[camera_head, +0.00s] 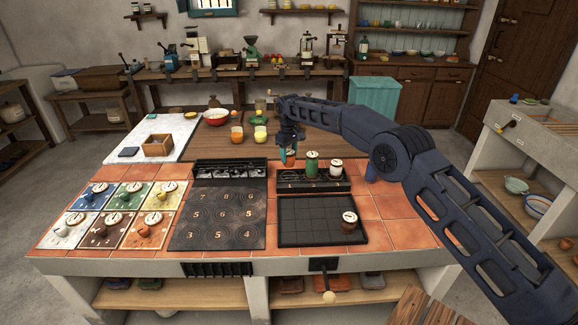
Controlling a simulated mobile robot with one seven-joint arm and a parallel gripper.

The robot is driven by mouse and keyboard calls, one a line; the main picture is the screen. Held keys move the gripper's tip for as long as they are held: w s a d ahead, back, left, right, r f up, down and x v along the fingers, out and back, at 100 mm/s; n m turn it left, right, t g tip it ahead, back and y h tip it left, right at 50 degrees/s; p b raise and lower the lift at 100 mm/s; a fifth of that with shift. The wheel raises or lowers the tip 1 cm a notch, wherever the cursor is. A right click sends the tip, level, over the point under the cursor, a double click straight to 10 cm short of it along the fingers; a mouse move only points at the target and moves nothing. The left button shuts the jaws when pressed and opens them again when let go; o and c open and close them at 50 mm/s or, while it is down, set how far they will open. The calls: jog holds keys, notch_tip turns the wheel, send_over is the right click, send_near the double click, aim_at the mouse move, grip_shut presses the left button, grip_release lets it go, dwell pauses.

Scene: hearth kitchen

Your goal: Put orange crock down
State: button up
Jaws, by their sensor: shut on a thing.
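My gripper (290,146) points down at the left end of a black rack (318,187) with numbered places. It is shut on the orange crock (290,155), of which only a small part shows between and below the fingers. The crock is over or in the leftmost place; I cannot tell whether its base touches the rack. A green crock (312,165) and a white crock (336,169) stand to its right at the same rack, each with a pale round lid.
A brown crock (349,224) stands on a black gridded tray (300,236) in front. Bowls, cups and a wooden box (158,146) stand behind. Bare orange tiles (388,207) lie right.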

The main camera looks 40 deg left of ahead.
aim_at(289, 165)
jog(key=shift+f, duration=2.8)
jog(key=shift+f, duration=0.15)
jog(key=o, duration=1.1)
jog(key=shift+o, duration=0.2)
notch_tip(289, 165, up, 12)
jog(key=shift+r, duration=0.1)
